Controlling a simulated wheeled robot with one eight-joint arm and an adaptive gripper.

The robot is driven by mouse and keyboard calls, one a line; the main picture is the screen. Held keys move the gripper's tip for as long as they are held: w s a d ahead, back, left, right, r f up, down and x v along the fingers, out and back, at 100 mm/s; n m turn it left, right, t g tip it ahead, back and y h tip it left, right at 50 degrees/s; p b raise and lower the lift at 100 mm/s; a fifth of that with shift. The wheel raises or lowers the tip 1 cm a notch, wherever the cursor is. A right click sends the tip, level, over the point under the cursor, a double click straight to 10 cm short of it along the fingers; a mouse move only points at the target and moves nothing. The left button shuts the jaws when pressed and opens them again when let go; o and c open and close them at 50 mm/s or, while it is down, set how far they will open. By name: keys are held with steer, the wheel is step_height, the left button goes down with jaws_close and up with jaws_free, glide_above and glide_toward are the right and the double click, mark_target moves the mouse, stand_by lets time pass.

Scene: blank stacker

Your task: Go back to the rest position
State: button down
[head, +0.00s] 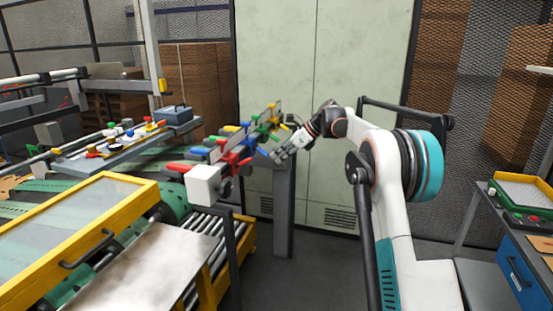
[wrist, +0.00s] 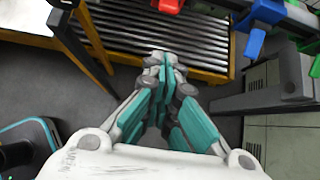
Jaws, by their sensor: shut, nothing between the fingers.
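My gripper (head: 281,155) is at the end of my white arm, near the middle of the head view, beside a rail of coloured handles (head: 232,155). In the wrist view my gripper (wrist: 165,62) has its fingers together with nothing between them. It points down over the floor and the near edge of a roller conveyor.
A yellow-framed cover (head: 80,235) and a metal sheet (head: 150,270) lie at left. The roller conveyor (wrist: 170,40) has a yellow frame. A pale cabinet (head: 350,110) stands behind. A blue-drawer bench (head: 517,272) is at right. Grey floor (head: 320,270) is open in the middle.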

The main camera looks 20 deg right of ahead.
stand_by(0.3)
steer(key=s+a+r+n+h+b, duration=0.15)
steer(key=s+a+n, duration=0.25)
steer(key=s, duration=0.4)
steer(key=s+a+r+n+h+b, duration=0.1)
steer(key=s+a+n+b, duration=0.1)
steer(key=s+a+n, duration=0.4)
steer(key=s+a+r+n+h+b, duration=0.1)
steer(key=s+n+b, duration=0.15)
steer(key=s, duration=0.65)
steer(key=s+f+n+h, duration=0.1)
steer(key=s+f+n, duration=0.3)
steer(key=s, duration=0.6)
steer(key=s+f+n+t+h+b, duration=0.1)
steer(key=s+f+n, duration=0.3)
steer(key=s, duration=0.5)
steer(key=s+f+n+h, duration=0.2)
steer(key=s+f+n, duration=0.2)
steer(key=s, duration=0.6)
step_height(320, 180, down, 2)
steer(key=shift+s+f+n+t, duration=0.15)
steer(key=shift+s+n+t, duration=0.15)
steer(key=shift+n+t, duration=0.1)
